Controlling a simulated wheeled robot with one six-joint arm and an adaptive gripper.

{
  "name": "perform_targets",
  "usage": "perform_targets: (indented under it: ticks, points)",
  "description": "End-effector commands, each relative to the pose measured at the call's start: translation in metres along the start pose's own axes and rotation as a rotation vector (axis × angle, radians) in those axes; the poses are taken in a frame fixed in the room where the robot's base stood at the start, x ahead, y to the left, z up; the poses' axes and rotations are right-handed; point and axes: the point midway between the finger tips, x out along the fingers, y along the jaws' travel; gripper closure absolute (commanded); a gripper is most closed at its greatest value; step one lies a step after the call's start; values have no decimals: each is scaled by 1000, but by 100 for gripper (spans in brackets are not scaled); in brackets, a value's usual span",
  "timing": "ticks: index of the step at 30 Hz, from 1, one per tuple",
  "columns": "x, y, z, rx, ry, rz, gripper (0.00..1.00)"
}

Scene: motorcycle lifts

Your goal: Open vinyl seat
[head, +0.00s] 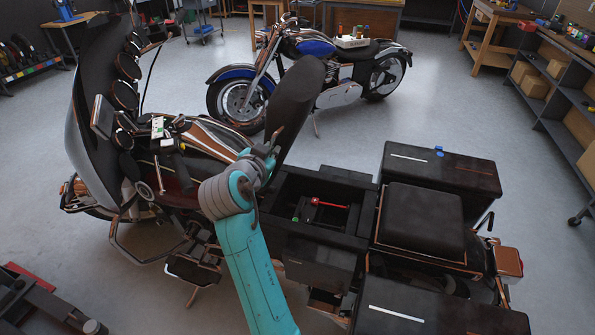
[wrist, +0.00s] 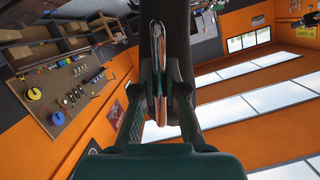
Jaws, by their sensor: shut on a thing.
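The vinyl seat (head: 296,97) is a dark padded slab on the near motorcycle. It stands tilted up steeply, its upper end raised above the open compartment (head: 345,190) to its right. The exact contact is partly hidden by the fingers in the head view.
A red-handled tool (head: 328,203) lies in the open compartment. A square rear seat (head: 421,219) and side cases (head: 440,168) sit to the right. The fairing (head: 88,110) rises at the left. A blue motorcycle (head: 310,75) stands behind, with open floor around.

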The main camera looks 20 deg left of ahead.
Motion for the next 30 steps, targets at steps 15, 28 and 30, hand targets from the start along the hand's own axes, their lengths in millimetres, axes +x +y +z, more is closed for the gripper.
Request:
perform_targets:
  ticks: [15, 28, 30]
  points:
    - [-6, -68, -2, -171, 2, 74, 100]
    - [-6, -71, -2, -180, 2, 78, 100]
    - [-6, -71, -2, -179, 2, 78, 79]
